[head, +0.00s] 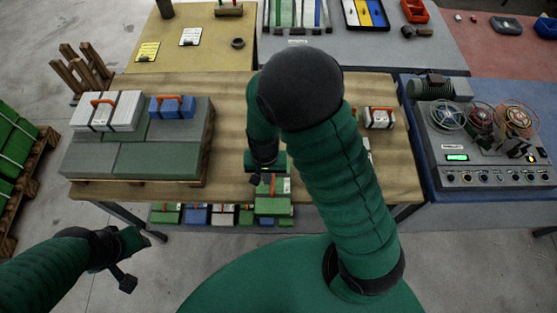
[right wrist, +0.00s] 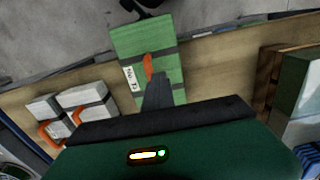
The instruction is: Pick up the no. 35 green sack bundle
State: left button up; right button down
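A green sack bundle (right wrist: 140,50) with dark bands, an orange handle (right wrist: 149,68) and a white label lies at the front edge of the wooden table in the right wrist view. The label's number is too blurred to read surely. The bundle shows partly in the head view (head: 273,187), under my right gripper (head: 262,172). A dark finger of that gripper (right wrist: 156,92) overlaps the handle's lower end in the right wrist view; contact and finger gap cannot be told. My left gripper (head: 143,260) is open and empty at the lower left, its fingers apart.
A grey-green stack (head: 155,160) on a pallet carries white and blue bundles at left. A white bundle (head: 378,118) lies right of my arm. A machine with reels and knobs (head: 480,135) stands at right. More bundles (head: 195,214) sit below the table.

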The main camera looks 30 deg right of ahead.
aim_at(262, 195)
jog(key=a, duration=0.2)
jog(key=s+a, duration=0.1)
jog(key=shift+s+r, duration=0.1)
jog(key=shift+r, duration=0.15)
jog(key=shift+s+a+r, duration=0.1)
jog(key=shift+s+a, duration=0.2)
jog(key=shift+s, duration=0.1)
jog(key=shift+s+d, duration=0.15)
jog(key=shift+d, duration=0.05)
jog(key=c, duration=1.8)
grip_release()
jog(key=shift+a, duration=0.4)
jog(key=o, duration=0.5)
jog(key=shift+a+r, duration=0.1)
jog(key=shift+a, duration=0.05)
jog(key=o, duration=0.9)
jog(key=shift+d, duration=0.4)
jog(key=shift+c, duration=0.2)
jog(key=shift+a, duration=0.1)
